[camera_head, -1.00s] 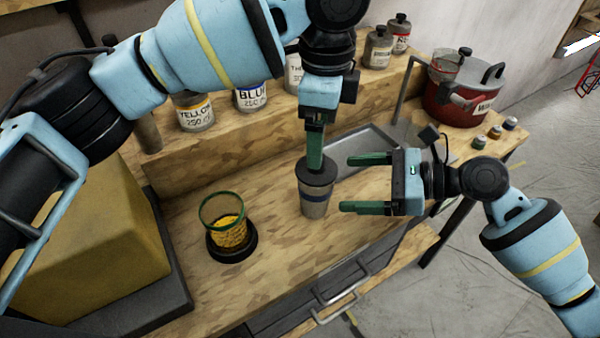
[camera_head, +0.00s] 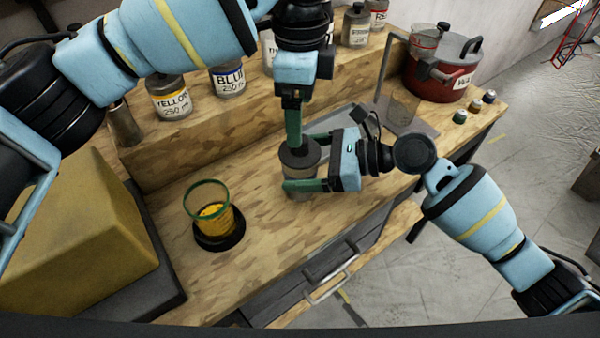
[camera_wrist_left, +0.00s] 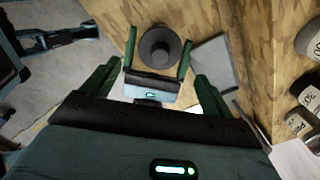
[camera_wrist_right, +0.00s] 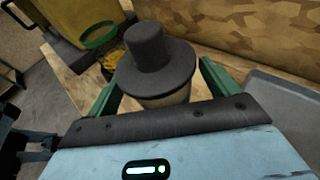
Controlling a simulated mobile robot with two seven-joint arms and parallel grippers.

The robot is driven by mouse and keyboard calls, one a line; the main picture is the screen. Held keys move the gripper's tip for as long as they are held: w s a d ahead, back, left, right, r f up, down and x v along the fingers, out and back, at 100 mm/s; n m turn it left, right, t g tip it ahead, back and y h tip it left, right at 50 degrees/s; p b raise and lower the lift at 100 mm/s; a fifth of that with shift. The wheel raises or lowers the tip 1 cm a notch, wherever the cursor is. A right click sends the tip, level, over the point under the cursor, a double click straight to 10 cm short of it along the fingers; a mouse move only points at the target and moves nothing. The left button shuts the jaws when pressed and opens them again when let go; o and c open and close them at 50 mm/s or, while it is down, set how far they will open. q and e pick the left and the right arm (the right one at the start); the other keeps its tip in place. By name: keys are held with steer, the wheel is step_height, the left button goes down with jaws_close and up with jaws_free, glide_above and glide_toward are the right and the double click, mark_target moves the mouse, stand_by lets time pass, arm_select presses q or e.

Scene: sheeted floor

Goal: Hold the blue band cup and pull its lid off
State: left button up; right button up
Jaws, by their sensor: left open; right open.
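The cup (camera_head: 302,172) stands upright on the wooden bench. Its dark lid (camera_head: 298,152) with a raised knob is on top and shows in the right wrist view (camera_wrist_right: 160,82) and left wrist view (camera_wrist_left: 160,58). The blue band is hidden now. My right gripper (camera_head: 306,164) is open, its green fingers on either side of the cup below the lid; I cannot tell whether they touch it. My left gripper (camera_head: 293,128) is open and points down above the lid, seen nearly edge-on. The knob is hidden behind it in the head view.
A green-rimmed glass with yellow contents (camera_head: 212,215) stands left of the cup. Paint bottles, including yellow (camera_head: 170,98) and blue (camera_head: 228,82), line the raised shelf. A red pot (camera_head: 440,78) and small jars (camera_head: 474,105) are at the right. A yellow block (camera_head: 75,245) fills the left.

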steer(key=shift+a+f, duration=0.1)
steer(key=shift+a, duration=0.2)
steer(key=shift+c, duration=0.5)
arm_select(q)
steer(key=shift+c, duration=0.3)
arm_select(e)
steer(key=c, duration=1.4)
arm_select(q)
steer(key=shift+r, duration=0.15)
steer(key=c, duration=0.5)
steer(key=shift+r+m, duration=0.2)
steer(key=shift+m, duration=0.4)
steer(key=shift+c, duration=1)
step_height(320, 180, up, 2)
steer(key=m, duration=0.4)
steer(key=shift+w+r, duration=0.1)
steer(key=shift+r, duration=0.1)
step_height(320, 180, down, 8)
steer(key=m, duration=0.7)
steer(key=shift+f, duration=0.2)
